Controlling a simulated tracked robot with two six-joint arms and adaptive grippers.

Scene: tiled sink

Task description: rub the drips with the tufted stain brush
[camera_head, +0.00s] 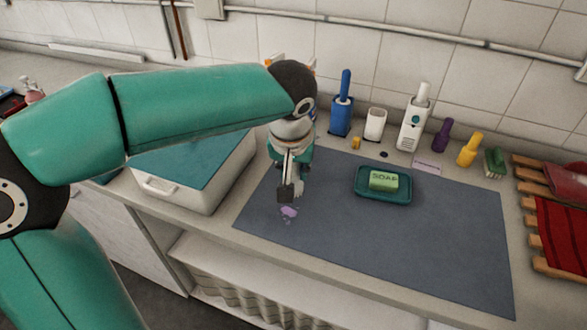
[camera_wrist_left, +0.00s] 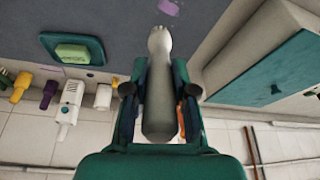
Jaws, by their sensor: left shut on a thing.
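The drips are a small purple patch (camera_head: 289,211) on the left part of the grey-blue mat (camera_head: 420,240); they also show at the top of the left wrist view (camera_wrist_left: 168,7). My left gripper (camera_head: 291,186) is pointed down just above the drips. It is shut on the stain brush (camera_wrist_left: 157,95), a pale grey handle with a whitish end pointing towards the mat. I cannot tell whether the tip touches the mat. My right gripper is not in view.
A teal dish (camera_head: 383,197) with green soap (camera_head: 384,181) sits on the mat. A white box with a teal lid (camera_head: 190,160) stands left of it. Bottles and holders line the wall, with a green brush (camera_head: 494,163) and a wooden rack (camera_head: 540,215) at right. The mat's right part is clear.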

